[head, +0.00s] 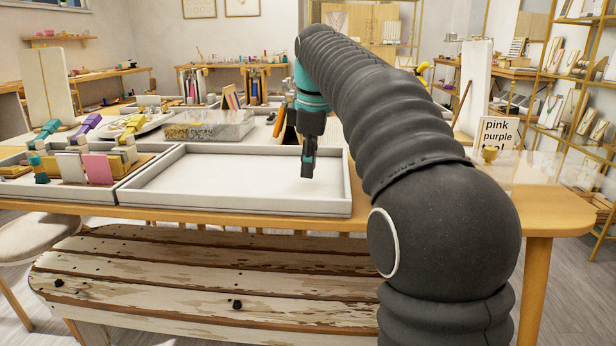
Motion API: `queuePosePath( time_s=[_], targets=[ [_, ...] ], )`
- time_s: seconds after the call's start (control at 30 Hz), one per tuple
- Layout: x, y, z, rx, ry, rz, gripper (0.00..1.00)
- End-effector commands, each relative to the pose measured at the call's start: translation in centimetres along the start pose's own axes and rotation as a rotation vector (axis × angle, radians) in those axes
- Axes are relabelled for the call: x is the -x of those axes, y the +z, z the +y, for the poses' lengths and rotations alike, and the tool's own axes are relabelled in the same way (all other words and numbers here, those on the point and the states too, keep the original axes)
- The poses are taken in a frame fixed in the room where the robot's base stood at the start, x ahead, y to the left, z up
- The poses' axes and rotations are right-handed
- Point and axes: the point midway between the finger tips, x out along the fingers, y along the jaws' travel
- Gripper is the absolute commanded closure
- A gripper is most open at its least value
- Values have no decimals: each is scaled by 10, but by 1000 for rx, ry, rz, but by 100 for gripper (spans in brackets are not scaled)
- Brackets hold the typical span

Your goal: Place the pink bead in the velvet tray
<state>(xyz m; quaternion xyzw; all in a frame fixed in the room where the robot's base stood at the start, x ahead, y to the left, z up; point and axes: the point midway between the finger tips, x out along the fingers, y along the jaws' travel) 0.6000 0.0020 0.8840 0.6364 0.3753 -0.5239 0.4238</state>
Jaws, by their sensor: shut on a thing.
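An empty pale-lined tray (235,210) with a grey rim, which looks like the velvet tray, lies at the front of the wooden table. My gripper (307,172) points down over the right part of this tray, with its tips above the lining. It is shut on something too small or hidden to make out. I cannot see a pink bead in the head view. A pink block (97,168) stands in the left tray (70,195), beside white and gold ones.
Teal, purple and yellow pieces stand in the left tray. A clear box (208,130) stands behind the empty tray. A sign (498,133) reading pink, purple, teal stands at the right. A worn wooden bench (200,280) is in front of the table.

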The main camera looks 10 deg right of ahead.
Motion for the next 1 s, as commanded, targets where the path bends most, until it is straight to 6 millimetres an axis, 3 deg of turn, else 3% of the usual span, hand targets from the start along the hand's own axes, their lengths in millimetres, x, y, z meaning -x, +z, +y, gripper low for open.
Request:
queuePosePath(
  time_s=[0.17,0.57,0.6,0.7,1.0],
  targets=[
    [-20,2,-4,0,-1,0,91],
    [-24,3,-4,0,0,0,91],
    [-24,3,-4,0,1,1,69],
    [-24,3,-4,0,1,1,49],
    [-23,3,-3,0,0,1,49]
  ],
)
